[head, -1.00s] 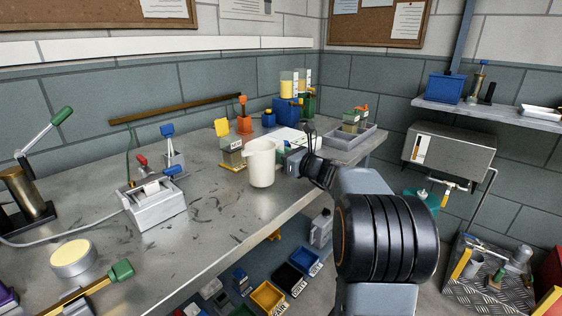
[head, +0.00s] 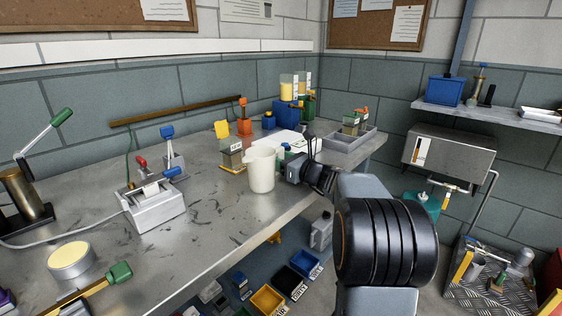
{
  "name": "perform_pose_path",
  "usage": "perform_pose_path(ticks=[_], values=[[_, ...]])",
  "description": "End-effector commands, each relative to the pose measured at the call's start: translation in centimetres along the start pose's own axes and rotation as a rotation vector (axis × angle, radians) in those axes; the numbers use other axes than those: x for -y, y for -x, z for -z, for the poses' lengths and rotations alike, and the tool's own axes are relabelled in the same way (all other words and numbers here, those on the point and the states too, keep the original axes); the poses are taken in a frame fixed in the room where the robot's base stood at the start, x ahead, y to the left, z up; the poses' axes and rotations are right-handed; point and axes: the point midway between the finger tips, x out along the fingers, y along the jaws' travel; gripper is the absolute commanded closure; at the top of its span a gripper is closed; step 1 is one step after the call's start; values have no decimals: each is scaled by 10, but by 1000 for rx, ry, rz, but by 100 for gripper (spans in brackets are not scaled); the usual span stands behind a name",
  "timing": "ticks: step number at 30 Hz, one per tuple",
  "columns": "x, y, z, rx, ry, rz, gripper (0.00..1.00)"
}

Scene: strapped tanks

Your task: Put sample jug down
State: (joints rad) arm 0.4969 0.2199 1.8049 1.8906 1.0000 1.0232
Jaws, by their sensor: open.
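The sample jug (head: 261,171) is a cream-white jug that stands upright on the metal workbench (head: 215,215), near its front edge. My gripper (head: 284,167) is just to the right of the jug, pointing left towards it. The gripper is open, and a small gap seems to lie between it and the jug's right side. The gripper's fingertips are small and partly hard to make out against the jug.
A grey printer-like device (head: 152,205) stands left of the jug. Behind the jug are a sample block with a yellow top (head: 229,148) and white paper (head: 280,142). A grey tray (head: 348,146) lies to the right. Coloured bins (head: 267,299) sit below the bench edge.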

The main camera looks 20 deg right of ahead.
Motion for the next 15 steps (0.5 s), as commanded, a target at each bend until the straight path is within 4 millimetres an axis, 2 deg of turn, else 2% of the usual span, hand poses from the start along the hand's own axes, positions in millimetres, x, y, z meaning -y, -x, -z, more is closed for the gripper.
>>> perform_pose_path(ticks=[2, 5, 15], values=[[0, 1, -5, 0, 1, 1, 55], [1, 14, -5, 1, 1, 3, 55], [1, 79, -5, 0, 0, 5, 55]])
